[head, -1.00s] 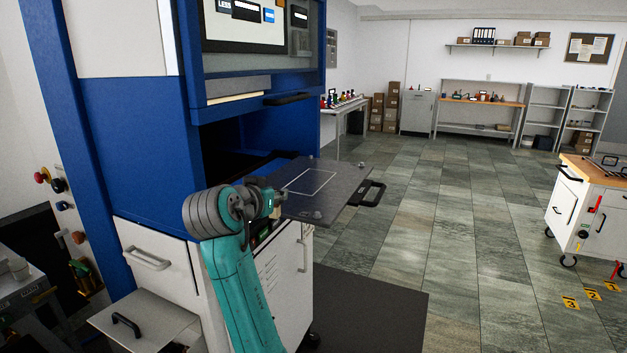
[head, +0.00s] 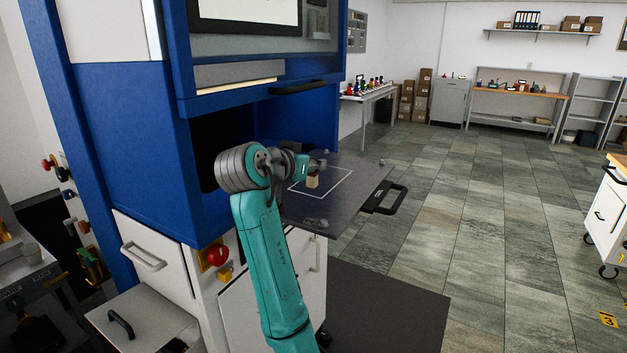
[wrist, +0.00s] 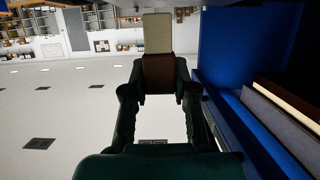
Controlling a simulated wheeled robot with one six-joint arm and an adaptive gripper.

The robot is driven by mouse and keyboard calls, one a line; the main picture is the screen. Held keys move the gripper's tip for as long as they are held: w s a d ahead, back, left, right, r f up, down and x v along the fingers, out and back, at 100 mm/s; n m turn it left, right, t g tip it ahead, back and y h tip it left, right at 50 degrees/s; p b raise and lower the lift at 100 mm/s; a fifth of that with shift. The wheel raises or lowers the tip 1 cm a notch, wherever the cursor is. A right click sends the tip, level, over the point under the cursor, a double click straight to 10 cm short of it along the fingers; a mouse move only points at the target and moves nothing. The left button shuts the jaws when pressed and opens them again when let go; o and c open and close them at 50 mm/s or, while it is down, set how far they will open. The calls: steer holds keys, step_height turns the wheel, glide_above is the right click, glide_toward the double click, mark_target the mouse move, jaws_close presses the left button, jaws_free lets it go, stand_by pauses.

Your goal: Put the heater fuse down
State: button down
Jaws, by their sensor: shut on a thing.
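My gripper (head: 309,168) is shut on the heater fuse, a small tan block (head: 312,181). In the head view the fuse appears over the outlined rectangle of the dark pull-out plate (head: 345,202) of the blue press; I cannot tell whether it touches the plate. In the wrist view the fuse (wrist: 157,33) sticks out beyond the fingertips of my gripper (wrist: 158,75), with a brown part between the fingers. My wrist hides part of the plate's left side.
The blue press (head: 125,130) rises behind and left of my arm, with a dark opening. The plate has a black handle (head: 385,199) and small corner studs. A red button (head: 216,255) sits below. Open floor (head: 480,230) lies to the right.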

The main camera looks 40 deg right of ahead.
mark_target(310, 180)
steer(key=shift+f, duration=2.05)
steer(key=shift+f, duration=0.15)
steer(key=c, duration=0.9)
jaws_free()
steer(key=v, duration=1.2)
steer(key=shift+a, duration=0.1)
